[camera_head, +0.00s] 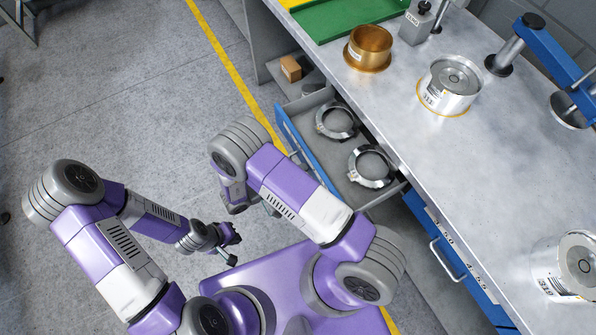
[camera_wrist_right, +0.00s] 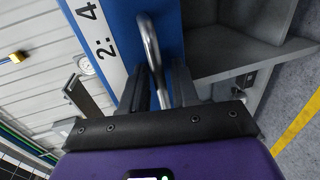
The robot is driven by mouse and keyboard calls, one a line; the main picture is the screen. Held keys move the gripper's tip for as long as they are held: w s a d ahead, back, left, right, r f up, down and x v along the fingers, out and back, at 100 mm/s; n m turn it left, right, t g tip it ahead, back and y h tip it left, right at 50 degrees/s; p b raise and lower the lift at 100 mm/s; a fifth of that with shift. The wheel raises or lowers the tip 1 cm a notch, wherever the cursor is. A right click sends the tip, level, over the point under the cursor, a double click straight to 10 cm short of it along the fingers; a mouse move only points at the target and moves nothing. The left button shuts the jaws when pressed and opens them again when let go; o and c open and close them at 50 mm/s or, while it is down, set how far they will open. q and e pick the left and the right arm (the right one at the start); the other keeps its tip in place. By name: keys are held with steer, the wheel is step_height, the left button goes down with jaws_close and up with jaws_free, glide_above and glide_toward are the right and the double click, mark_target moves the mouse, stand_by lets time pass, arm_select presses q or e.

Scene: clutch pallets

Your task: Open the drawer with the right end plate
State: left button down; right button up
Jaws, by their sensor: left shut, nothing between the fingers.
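A blue-fronted drawer (camera_head: 290,131) under the workbench stands pulled out. Two silver ring-shaped end plates lie in it: one further back (camera_head: 337,120) and one nearer, to the right (camera_head: 372,166). In the right wrist view the blue front (camera_wrist_right: 172,25) has a label reading "2: 4" and a metal bar handle (camera_wrist_right: 151,45). My right gripper (camera_wrist_right: 160,80) has its fingers on either side of this handle with a narrow gap; I cannot tell whether they clamp it. In the head view my right arm partly hides this area. My left gripper (camera_head: 231,247) is shut and empty over the floor.
The workbench top (camera_head: 480,165) carries a brass part (camera_head: 368,48), a silver cylinder (camera_head: 450,84), another cylinder (camera_head: 568,268) and a green tray (camera_head: 345,15). A closed blue drawer (camera_head: 448,248) sits right of the open one. A small box (camera_head: 290,68) lies beyond it. Floor at left is clear.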

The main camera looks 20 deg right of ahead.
steer(key=v, duration=0.7)
steer(key=shift+a+p, duration=0.3)
